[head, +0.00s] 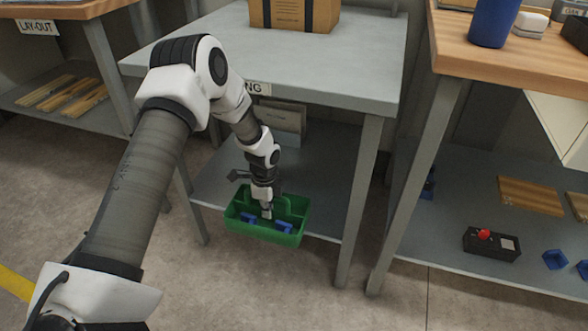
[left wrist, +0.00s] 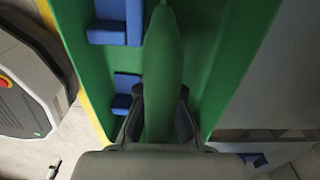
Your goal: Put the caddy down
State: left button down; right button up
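The green caddy (head: 286,231) is at the front edge of the grey table's lower shelf, in the middle of the head view. Small blue pieces (head: 248,218) lie inside it. My left gripper (head: 266,210) reaches down into the caddy from above. In the left wrist view, the fingers of the left gripper (left wrist: 162,98) are on both sides of the caddy's green handle (left wrist: 163,60), closed on it. Blue pieces (left wrist: 112,34) show beside the handle. The caddy's front overhangs the shelf edge in view; I cannot tell whether its base touches the shelf. My right gripper is not in view.
The grey table (head: 330,62) carries a cardboard box (head: 296,14); its leg (head: 360,200) stands right of the caddy. Its lower shelf (head: 325,180) has bare room around the caddy. At right, a wooden-topped bench has a lower shelf with a black box (head: 491,246).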

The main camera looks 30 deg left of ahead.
pick_arm(q)
jog(key=shift+w+a+f, duration=0.1)
jog(key=shift+a+f, duration=0.15)
jog(key=shift+f, duration=0.2)
jog(key=shift+w+a+f+b, duration=0.1)
jog(key=shift+w+b, duration=0.25)
jog(key=shift+w, duration=0.05)
jog(key=w+a+b, duration=0.1)
jog(key=w+b, duration=0.1)
jog(key=w, duration=0.2)
jog(key=w+a+f+b, duration=0.1)
jog(key=w+b, duration=0.1)
jog(key=w, duration=0.3)
jog(key=w+a+b, duration=0.1)
jog(key=w+b, duration=0.2)
jog(key=w, duration=0.1)
jog(key=shift+w+a+f, duration=0.1)
jog(key=shift+w+f, duration=0.1)
jog(key=shift+w, duration=0.05)
jog(key=shift+w+r, duration=0.1)
jog(key=shift+w, duration=0.4)
notch_tip(320, 180, down, 3)
jog(key=b, duration=0.2)
jog(key=shift+b, duration=0.35)
jog(key=shift+f, duration=0.35)
jog(key=shift+r, duration=0.25)
jog(key=shift+f, duration=0.3)
jog(key=c, duration=1.3)
grip_release()
jog(key=shift+r, duration=0.1)
